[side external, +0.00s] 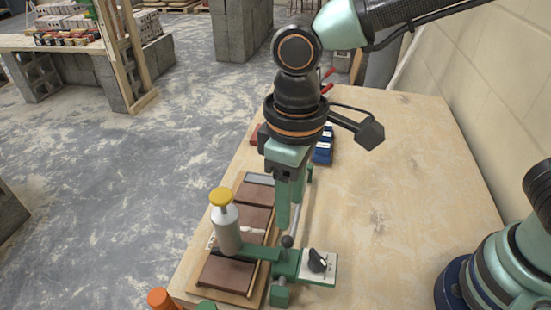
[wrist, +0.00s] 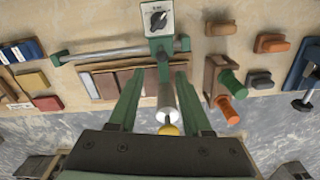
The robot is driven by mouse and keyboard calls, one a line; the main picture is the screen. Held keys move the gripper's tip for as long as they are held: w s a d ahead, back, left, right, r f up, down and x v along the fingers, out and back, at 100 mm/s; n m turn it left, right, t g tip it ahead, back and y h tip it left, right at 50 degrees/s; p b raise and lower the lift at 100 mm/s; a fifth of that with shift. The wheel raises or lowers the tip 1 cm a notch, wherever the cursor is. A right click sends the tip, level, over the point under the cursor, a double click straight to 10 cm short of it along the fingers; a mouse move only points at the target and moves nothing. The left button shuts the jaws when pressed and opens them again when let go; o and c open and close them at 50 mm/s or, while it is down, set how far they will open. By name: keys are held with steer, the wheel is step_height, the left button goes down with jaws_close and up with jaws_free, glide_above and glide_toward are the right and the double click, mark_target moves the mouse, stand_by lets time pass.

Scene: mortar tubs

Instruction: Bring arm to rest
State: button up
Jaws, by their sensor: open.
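My gripper (side external: 284,210) points down over the workbench, its green fingers apart with nothing seen between them in the side view. In the wrist view my gripper (wrist: 160,85) shows one finger on each side, open. In the wrist view the bottle (wrist: 167,100) appears between the fingers, but further off. A green fixture with a dial plate (side external: 318,266) lies near the gripper. Its dial also shows in the wrist view (wrist: 158,18).
Brown tiles in a wooden frame (side external: 226,272) lie beside the fixture. Blue pieces (side external: 323,150) lie behind the gripper. An orange-ended handle (wrist: 230,110) and a green one (wrist: 229,83) stick out at the bench edge. The bench's right side (side external: 400,170) is largely clear.

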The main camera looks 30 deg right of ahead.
steer(key=w+d+r+m+t, duration=0.1)
steer(key=d+r+m+t, duration=0.1)
steer(key=d, duration=1.1)
steer(key=w+d+r+m+t, duration=0.1)
steer(key=d+r+m+t, duration=0.2)
steer(key=d, duration=1)
steer(key=shift+w+r+m+t, duration=0.2)
steer(key=shift+r+m+t, duration=0.1)
steer(key=shift+r+m, duration=0.45)
